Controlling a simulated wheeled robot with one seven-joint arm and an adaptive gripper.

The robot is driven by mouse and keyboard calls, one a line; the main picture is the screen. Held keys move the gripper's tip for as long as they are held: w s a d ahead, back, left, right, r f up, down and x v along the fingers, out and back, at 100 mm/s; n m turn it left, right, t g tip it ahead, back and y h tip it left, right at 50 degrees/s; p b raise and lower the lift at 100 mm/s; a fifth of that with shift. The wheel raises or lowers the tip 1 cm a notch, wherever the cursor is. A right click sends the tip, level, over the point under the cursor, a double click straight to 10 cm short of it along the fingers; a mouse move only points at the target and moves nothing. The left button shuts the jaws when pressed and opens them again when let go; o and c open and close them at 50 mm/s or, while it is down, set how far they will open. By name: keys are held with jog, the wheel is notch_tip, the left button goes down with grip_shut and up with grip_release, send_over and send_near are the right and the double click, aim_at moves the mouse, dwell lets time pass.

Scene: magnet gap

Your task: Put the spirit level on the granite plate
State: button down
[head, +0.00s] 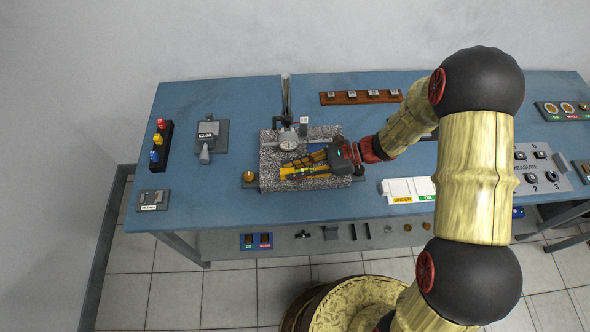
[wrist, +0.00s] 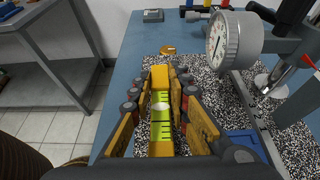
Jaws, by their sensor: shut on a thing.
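The spirit level is a yellow bar with a bright green vial (wrist: 161,122), held lengthwise between the fingers of my gripper (wrist: 163,84). In the head view, my gripper (head: 300,165) is low over the front part of the speckled granite plate (head: 270,158), and the level's green vial (head: 305,171) shows between the fingers. The plate also shows in the wrist view (wrist: 215,92), mostly to the right of the level. I cannot tell whether the level touches the plate or hangs just above it. The fingers hide part of its sides.
A dial gauge (head: 288,141) on a post stands at the plate's back, close to my gripper; its dial (wrist: 232,38) looms at right in the wrist view. A brass knob (head: 249,176) is at the plate's left.

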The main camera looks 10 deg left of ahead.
jog(key=shift+r, duration=0.1)
jog(key=c, duration=1.7)
grip_release()
jog(key=shift+d+r, duration=0.1)
jog(key=shift+d, duration=0.1)
jog(key=p+v, duration=0.2)
jog(key=v, duration=0.9)
jog(key=shift+w+d+r, duration=0.1)
jog(key=shift+d+r, duration=0.05)
jog(key=shift+d, duration=0.15)
